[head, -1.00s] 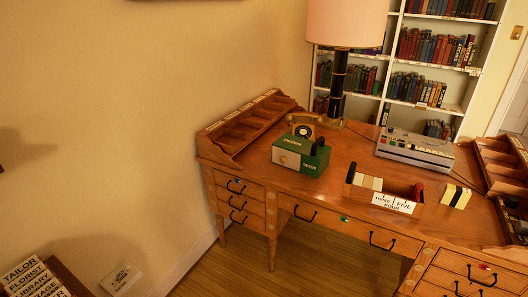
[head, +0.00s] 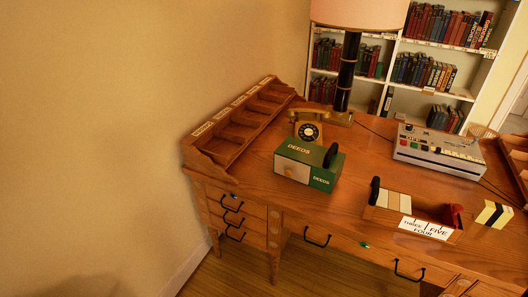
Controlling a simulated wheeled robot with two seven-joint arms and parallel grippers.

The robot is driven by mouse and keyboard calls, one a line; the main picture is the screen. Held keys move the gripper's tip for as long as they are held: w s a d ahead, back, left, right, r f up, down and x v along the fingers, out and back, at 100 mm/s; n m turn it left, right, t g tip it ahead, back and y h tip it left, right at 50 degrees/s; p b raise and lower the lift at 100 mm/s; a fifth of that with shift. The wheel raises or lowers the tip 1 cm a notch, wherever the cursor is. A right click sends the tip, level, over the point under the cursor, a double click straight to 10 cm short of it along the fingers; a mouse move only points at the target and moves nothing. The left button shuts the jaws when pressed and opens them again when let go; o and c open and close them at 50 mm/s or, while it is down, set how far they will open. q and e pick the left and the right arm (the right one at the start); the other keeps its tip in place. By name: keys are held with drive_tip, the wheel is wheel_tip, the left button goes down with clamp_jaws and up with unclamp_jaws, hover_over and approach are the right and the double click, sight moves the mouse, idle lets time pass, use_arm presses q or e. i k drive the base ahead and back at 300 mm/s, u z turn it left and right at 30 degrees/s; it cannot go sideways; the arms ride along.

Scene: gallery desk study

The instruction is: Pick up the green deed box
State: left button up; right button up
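The green deed box (head: 306,166) stands on the left part of the wooden desk, in the head view. It has a cream front panel with a knob, "DEEDS" lettering on its top and side, and a black handle at its right end. It sits just in front of the rotary telephone (head: 308,126). Neither of my grippers is in view, and nothing touches the box from the front.
The wooden desk (head: 250,180) carries a pigeonhole rack (head: 214,149) at left, a lamp (head: 347,75) behind, a grey machine (head: 440,152) at right, and a wooden card tray (head: 390,216) in front. A striped block (head: 494,214) lies right of the tray. Bare desk surrounds the box's front.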

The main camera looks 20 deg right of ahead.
sight(327, 164)
drive_tip(key=z, duration=0.25)
drive_tip(key=i, duration=0.95)
drive_tip(key=z, duration=0.65)
